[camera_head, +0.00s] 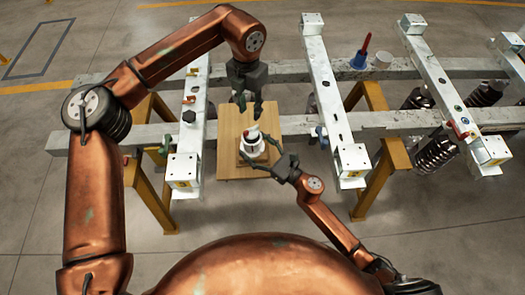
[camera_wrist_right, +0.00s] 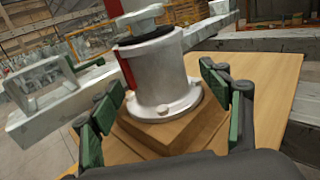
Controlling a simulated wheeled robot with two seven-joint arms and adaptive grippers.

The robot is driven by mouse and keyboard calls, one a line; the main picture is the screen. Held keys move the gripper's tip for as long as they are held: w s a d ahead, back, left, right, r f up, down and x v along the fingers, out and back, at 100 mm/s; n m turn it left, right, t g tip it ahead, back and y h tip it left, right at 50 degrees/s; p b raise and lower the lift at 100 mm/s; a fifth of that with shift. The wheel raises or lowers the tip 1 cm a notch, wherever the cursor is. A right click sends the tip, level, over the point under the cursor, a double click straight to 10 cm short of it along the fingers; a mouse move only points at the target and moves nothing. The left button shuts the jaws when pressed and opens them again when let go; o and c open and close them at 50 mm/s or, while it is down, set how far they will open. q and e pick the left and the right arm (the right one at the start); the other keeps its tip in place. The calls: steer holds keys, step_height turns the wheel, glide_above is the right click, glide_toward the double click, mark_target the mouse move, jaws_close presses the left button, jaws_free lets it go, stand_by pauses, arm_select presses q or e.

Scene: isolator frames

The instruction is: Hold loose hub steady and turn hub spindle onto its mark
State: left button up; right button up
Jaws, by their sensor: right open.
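The hub (camera_head: 250,148) is a pale metal cylinder with a bolted foot and a red stripe. It stands upright on a square wooden block (camera_wrist_right: 165,138), and it fills the middle of the right wrist view (camera_wrist_right: 160,75). My left gripper (camera_head: 250,106) points down just above the hub, fingers apart and empty. My right gripper (camera_head: 268,156) is open, with its green fingers on either side of the hub low down. I cannot tell whether they touch it. No mark can be made out.
White crossbeams (camera_head: 188,130) and (camera_head: 335,110) stand on both sides. A blue cone with a red handle (camera_head: 361,58) and several dark springs (camera_head: 436,155) are to the right.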

mark_target(251, 129)
steer(key=shift+x, duration=0.9)
steer(key=shift+c, duration=0.3)
jaws_close()
arm_select(q)
steer(key=shift+r, duration=0.1)
steer(key=shift+c, duration=0.6)
step_height(251, 129, down, 10)
steer(key=m, duration=0.4)
steer(key=shift+m, duration=0.3)
